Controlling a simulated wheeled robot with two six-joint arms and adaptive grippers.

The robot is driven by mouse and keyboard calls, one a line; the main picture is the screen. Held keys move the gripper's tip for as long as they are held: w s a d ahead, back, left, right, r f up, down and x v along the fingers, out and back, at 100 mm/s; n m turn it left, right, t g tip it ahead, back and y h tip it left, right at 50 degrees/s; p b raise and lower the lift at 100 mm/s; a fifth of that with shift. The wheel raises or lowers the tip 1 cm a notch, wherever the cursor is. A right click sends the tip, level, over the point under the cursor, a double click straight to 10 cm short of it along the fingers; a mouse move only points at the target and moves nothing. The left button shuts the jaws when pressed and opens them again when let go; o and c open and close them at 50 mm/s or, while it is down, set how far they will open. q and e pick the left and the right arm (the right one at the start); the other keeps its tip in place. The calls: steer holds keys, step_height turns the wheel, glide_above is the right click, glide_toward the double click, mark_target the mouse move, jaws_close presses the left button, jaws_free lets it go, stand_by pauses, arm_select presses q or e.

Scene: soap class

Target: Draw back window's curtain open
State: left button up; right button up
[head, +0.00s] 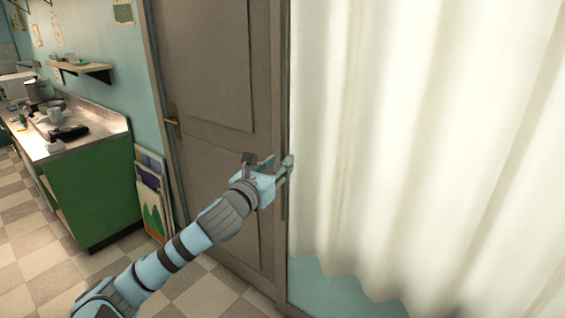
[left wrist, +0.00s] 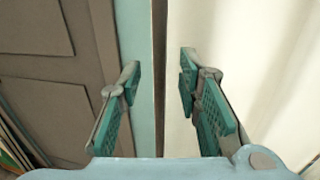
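The white curtain (head: 420,130) hangs in soft folds over the right half of the head view, its left edge beside the door frame. It also fills the right side of the left wrist view (left wrist: 260,60). My left gripper (head: 279,163) is at the curtain's left edge, in front of the door frame. In the left wrist view its two fingers (left wrist: 160,85) are spread apart, with the curtain's edge and a strip of blue wall showing between them. Nothing is held. Contact with the curtain cannot be told. The window itself is hidden. My right gripper is not in view.
A grey-brown door (head: 215,90) with a brass handle (head: 173,121) stands left of the curtain. Framed pictures (head: 152,195) lean on the wall beside a green counter (head: 95,190) with dishes. The tiled floor (head: 40,265) is clear at lower left.

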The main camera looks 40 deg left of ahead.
arm_select(q)
steer(key=x, duration=0.3)
steer(key=shift+w, duration=0.2)
steer(key=shift+s, duration=0.1)
jaws_close()
